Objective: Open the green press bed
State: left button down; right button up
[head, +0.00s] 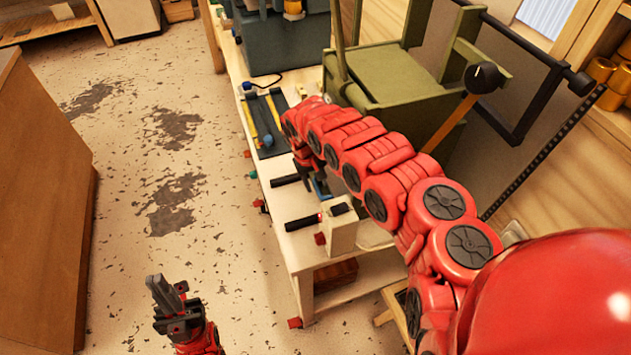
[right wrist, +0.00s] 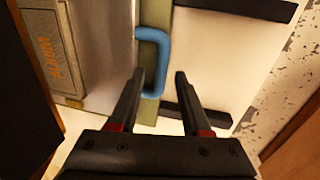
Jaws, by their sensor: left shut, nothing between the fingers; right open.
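The green press (head: 395,80) stands on the pale workbench in the head view, with a black-knobbed lever (head: 482,78) at its right. In the right wrist view a blue handle (right wrist: 163,58) is fixed to a green edge (right wrist: 152,18). My right gripper (right wrist: 160,73) is open, and the handle shows ahead of and partly between its fingers; I cannot tell how deep. In the head view my right arm reaches across the front of the press and hides part of it. My left gripper (head: 165,300) is shut and empty, low over the floor at the left.
The pale workbench (head: 290,205) carries a dark tray (head: 265,120) with yellow strips and a white block (head: 341,228) near its front. Black bars (right wrist: 200,118) stick out near my right fingers. A wooden cabinet (head: 40,200) stands at the left. The floor between is clear.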

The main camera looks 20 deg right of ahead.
grip_shut()
dwell(1.4)
